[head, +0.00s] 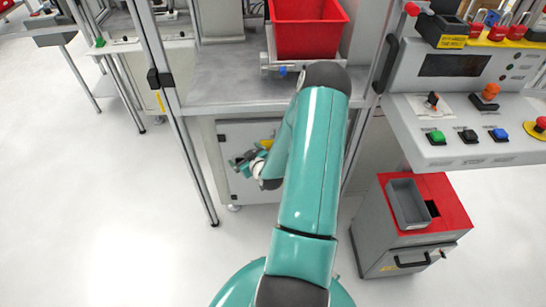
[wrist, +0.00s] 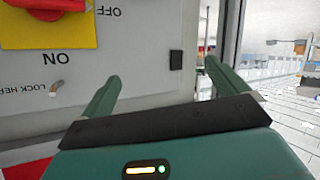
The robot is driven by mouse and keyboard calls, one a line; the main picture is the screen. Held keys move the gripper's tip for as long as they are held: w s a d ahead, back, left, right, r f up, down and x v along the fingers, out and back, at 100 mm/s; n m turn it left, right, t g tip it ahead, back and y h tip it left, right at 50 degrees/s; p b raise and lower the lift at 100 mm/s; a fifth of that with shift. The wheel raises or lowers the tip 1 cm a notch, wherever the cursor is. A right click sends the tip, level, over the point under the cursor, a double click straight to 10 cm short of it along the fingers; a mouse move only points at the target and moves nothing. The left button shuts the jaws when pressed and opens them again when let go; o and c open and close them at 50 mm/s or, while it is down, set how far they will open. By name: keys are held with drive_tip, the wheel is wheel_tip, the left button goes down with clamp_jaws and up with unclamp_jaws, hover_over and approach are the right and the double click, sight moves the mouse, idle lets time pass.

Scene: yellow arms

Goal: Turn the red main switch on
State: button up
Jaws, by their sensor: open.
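The red switch (wrist: 50,4) shows only in part at the top left edge of the wrist view, on a yellow plate (wrist: 75,34). The plate is on a grey panel with OFF and ON labels that appear upside down. In the head view a bit of the yellow plate (head: 269,142) shows on the cabinet door, mostly hidden by my arm. My gripper (wrist: 160,72) is open and empty, right of the switch in the wrist view and apart from it. In the head view my gripper (head: 240,162) is at the cabinet front.
A small metal lock tab (wrist: 57,86) sticks out near the plate. A bench (head: 225,80) with a red bin (head: 305,30) stands above the cabinet (head: 225,140). A control console (head: 460,120) and red-topped box (head: 450,195) are to the right. The left floor is clear.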

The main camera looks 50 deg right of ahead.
drive_tip(key=s+d+f+m+h, duration=0.2)
drive_tip(key=s+f+m+h, duration=0.7)
drive_tip(key=s, duration=0.4)
drive_tip(key=w+d+f+n, duration=0.1)
drive_tip(key=w+d, duration=0.8)
drive_tip(key=d, duration=0.1)
drive_tip(key=shift+w+d+g, duration=0.25)
drive_tip(key=shift+d+g, duration=0.05)
drive_tip(key=shift+f, duration=0.1)
drive_tip(key=c, duration=1)
